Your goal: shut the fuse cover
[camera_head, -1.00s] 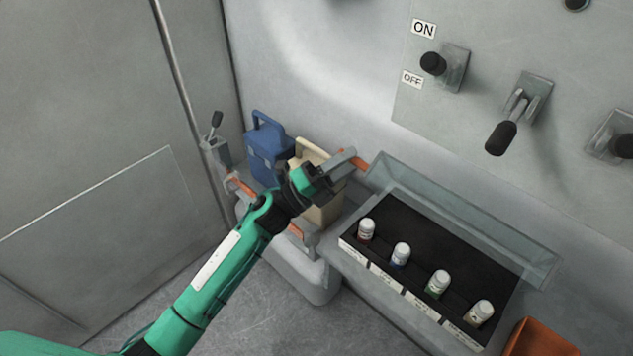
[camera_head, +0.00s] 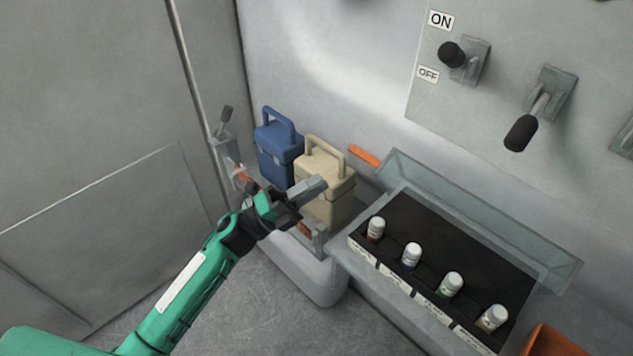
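The fuse cover (camera_head: 470,212) is a clear, glassy lid with a thin frame. It stands raised and tilted back toward the wall along the far side of the fuse box, so the box is open. The box has a black top (camera_head: 440,235) with several white-capped fuses in a row, among them one at the left end (camera_head: 376,229), and white labels along the front. My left gripper (camera_head: 312,188) is left of the box, in front of the beige container and apart from the cover. I cannot tell whether its fingers are open. My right gripper is not in view.
A blue container (camera_head: 278,150) and a beige container (camera_head: 326,185) stand on a grey holder left of the box. An orange bar (camera_head: 364,156) is near the cover's left end. Switch levers (camera_head: 521,132) stick out from the wall panel above. An orange bin (camera_head: 553,342) is at lower right.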

